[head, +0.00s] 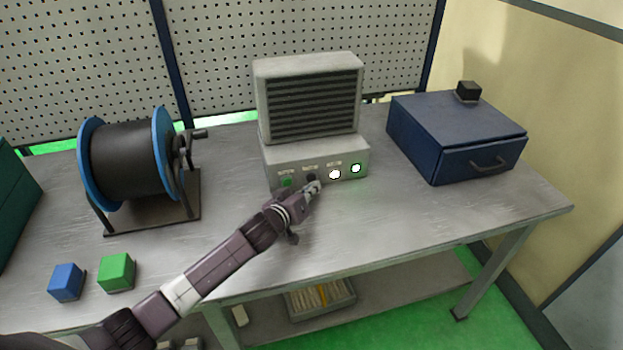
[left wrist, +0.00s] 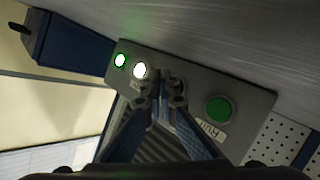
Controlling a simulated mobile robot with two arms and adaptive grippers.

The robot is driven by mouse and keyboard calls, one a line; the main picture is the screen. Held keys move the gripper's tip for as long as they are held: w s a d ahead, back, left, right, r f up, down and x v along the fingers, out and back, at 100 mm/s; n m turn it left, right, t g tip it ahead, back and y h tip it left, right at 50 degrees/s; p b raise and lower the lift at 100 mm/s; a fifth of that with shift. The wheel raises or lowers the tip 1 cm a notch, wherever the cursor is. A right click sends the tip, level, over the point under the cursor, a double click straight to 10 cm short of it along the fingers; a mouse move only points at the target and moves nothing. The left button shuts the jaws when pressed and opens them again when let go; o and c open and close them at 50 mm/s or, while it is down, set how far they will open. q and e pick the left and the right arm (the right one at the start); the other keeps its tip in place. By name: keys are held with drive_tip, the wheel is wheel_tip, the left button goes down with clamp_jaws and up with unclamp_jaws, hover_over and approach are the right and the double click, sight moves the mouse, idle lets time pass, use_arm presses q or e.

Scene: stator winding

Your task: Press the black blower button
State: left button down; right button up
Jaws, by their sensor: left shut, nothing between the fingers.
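The grey blower (head: 308,100) stands upright on the workbench, with a row of buttons along its lower front panel. The black button (head: 311,178) is second from the left, and my left gripper (head: 314,187) is right in front of it. The gripper is shut and empty. In the left wrist view its fingertips (left wrist: 168,88) cover most of the black button, so I cannot tell whether they touch it. A green button (head: 286,182) sits to its left, also in the left wrist view (left wrist: 218,108). A lit white one (head: 335,174) and a lit green-ringed one (head: 355,168) sit to its right.
A cable spool with blue flanges (head: 128,160) stands at the left. A blue cube (head: 67,282) and a green cube (head: 117,272) lie near the front left. A dark blue box (head: 455,135) with a small black block (head: 468,91) on top stands at the right. The front right bench is clear.

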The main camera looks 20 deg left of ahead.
use_arm(q)
drive_tip(key=shift+w, duration=0.1)
drive_tip(key=shift+w+a, duration=0.25)
drive_tip(key=shift+w, duration=0.05)
drive_tip(key=shift+w+a, duration=0.2)
drive_tip(key=shift+w, duration=0.1)
idle(1.0)
drive_tip(key=shift+s+d+p, duration=0.4)
drive_tip(key=shift+s+p, duration=0.15)
drive_tip(key=shift+s, duration=0.15)
drive_tip(key=shift+s+d+p, duration=0.35)
drive_tip(key=shift+s+d, duration=0.05)
drive_tip(key=shift+s+d+p, duration=0.35)
drive_tip(key=shift+s+d, duration=0.2)
drive_tip(key=shift+s, duration=0.3)
drive_tip(key=shift+s+d+p, duration=0.35)
drive_tip(key=shift+s+d, duration=0.15)
drive_tip(key=shift+s, duration=0.3)
